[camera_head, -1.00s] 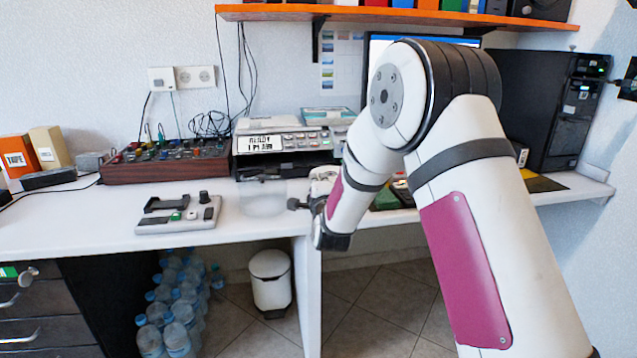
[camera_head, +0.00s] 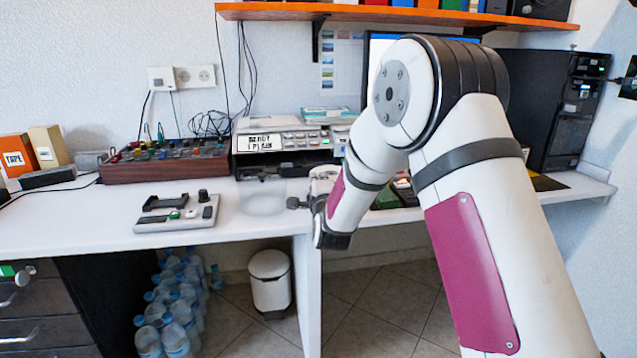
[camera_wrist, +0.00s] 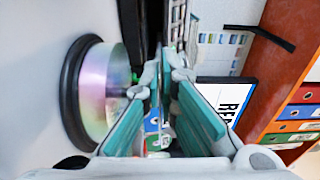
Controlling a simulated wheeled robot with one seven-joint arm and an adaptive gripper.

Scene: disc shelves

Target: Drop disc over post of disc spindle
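The disc spindle (camera_wrist: 70,95) shows at the left of the wrist view, with a black round base and a shiny, rainbow-tinted stack of discs (camera_wrist: 97,85) on it. A dark post (camera_wrist: 118,91) stands out from the middle of the stack towards my gripper. In the head view the spindle (camera_head: 262,198) looks like a pale, see-through cylinder on the desk. The fingers are beside the post. My arm partly hides the gripper in the head view.
A grey tool holder (camera_head: 178,213) lies on the desk left of the spindle. A disc machine with a display (camera_head: 283,140) stands behind it, beside a wooden control box (camera_head: 165,165). A black computer tower (camera_head: 545,105) is at the right.

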